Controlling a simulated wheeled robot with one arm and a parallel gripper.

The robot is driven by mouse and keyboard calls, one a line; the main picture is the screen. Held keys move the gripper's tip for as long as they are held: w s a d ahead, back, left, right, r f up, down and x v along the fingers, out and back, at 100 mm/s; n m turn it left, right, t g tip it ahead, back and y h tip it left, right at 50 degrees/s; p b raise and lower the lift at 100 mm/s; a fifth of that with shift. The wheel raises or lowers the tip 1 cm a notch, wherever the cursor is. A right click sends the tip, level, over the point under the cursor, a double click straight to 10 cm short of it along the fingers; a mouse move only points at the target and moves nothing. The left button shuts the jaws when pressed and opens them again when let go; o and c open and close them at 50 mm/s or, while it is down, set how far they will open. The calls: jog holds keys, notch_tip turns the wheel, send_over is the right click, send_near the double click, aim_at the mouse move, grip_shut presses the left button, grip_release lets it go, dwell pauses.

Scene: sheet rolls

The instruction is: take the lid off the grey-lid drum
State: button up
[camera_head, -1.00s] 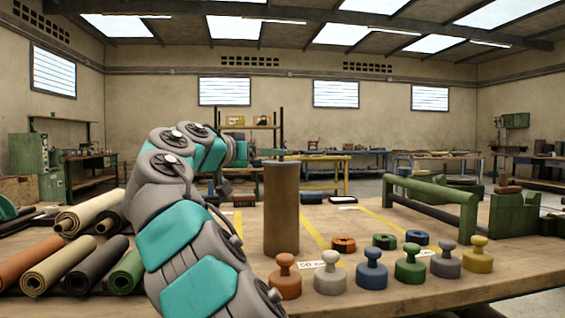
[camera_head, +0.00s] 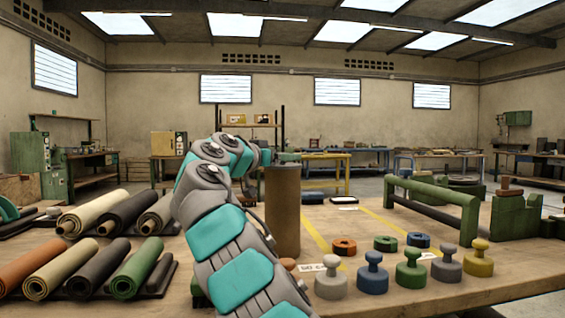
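A tall brown cylinder (camera_head: 283,212) stands upright on the table, with a dull top edge, and may be a roll or a drum. My gripper (camera_head: 286,157) is at the end of my arm, small and partly hidden, around the height of the cylinder's top. I cannot tell whether it touches the cylinder or whether its fingers are open. Two grey knobbed pieces, one light (camera_head: 331,278) and one darker (camera_head: 446,263), stand in the front row.
Sheet rolls (camera_head: 63,268) lie at the left. A green frame (camera_head: 437,206) with a bar stands at the right. My arm hides part of the table.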

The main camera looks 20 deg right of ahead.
grip_shut()
dwell(0.5)
jog(key=shift+r, duration=0.1)
